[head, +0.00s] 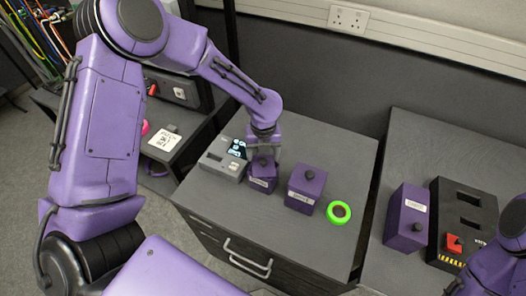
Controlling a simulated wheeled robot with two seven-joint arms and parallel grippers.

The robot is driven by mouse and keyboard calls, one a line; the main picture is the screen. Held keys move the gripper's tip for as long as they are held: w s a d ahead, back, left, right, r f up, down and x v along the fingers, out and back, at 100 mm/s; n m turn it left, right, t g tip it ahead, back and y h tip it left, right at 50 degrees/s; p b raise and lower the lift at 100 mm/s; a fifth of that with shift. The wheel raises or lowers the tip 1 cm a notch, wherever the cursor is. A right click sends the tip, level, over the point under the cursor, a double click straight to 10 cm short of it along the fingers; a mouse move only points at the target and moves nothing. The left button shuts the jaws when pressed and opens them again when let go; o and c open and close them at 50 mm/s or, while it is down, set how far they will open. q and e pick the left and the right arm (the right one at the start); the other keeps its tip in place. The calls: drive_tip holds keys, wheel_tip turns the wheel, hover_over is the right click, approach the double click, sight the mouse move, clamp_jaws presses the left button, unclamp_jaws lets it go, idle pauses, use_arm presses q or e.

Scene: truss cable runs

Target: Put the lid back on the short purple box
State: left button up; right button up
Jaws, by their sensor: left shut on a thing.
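The short purple box (262,185) stands on the grey cabinet top, with a pale label on its front. My left gripper (263,155) points down right above it and is shut on the box's purple lid (263,168). The lid is at the top of the box; I cannot tell whether it rests fully on the rim or is slightly above it. The fingers hide part of the lid and its knob. My right arm shows at the lower right edge, but its gripper is out of view.
A taller purple box (304,190) with a knobbed lid stands close to the right, then a green tape roll (339,212). A grey meter (223,158) is close on the left. Another purple box (406,218) and a black switch unit (462,222) stand on the right-hand cabinet.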

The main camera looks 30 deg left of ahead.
idle(0.4)
use_arm(q)
drive_tip(key=o, duration=1.1)
drive_tip(key=shift+c, duration=0.2)
wheel_tip(320, 180, up, 5)
drive_tip(key=p, duration=0.5)
drive_tip(key=shift+r, duration=1.05)
clamp_jaws()
